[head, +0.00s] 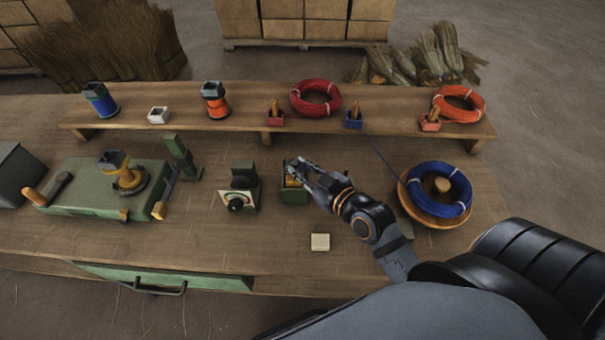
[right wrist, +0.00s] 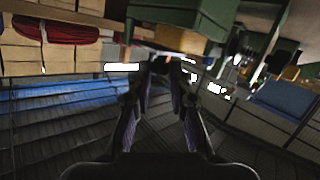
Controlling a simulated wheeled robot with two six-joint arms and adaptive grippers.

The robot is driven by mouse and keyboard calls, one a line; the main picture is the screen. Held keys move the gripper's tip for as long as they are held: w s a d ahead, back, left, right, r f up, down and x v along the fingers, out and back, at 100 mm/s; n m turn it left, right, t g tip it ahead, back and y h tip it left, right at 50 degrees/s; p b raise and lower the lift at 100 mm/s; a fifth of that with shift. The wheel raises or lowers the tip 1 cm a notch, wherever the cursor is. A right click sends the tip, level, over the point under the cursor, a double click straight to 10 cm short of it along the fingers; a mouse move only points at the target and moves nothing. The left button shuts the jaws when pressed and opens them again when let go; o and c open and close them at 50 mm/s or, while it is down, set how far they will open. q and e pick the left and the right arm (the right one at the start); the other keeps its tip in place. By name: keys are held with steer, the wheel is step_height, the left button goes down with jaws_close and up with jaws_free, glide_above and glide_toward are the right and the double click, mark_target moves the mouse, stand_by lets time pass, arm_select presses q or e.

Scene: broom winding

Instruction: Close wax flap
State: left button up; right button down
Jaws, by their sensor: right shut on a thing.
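The small green wax box (head: 294,197) stands on the bench, with a bit of yellow wax (head: 291,182) showing at its left. My right gripper (head: 298,170) reaches in from the right over the box's top and covers most of it. Its fingers are close together, shut on what seems to be the wax flap; the flap itself is mostly hidden behind them. In the right wrist view the fingertips (right wrist: 168,66) nearly meet below green parts (right wrist: 178,17); the flap cannot be told apart there. My left gripper is not in view.
A pale block (head: 320,242) lies in front.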

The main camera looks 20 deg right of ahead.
steer(key=shift+f, duration=0.1)
stand_by(0.4)
steer(key=c, duration=1.2)
jaws_free()
steer(key=shift+a, duration=0.1)
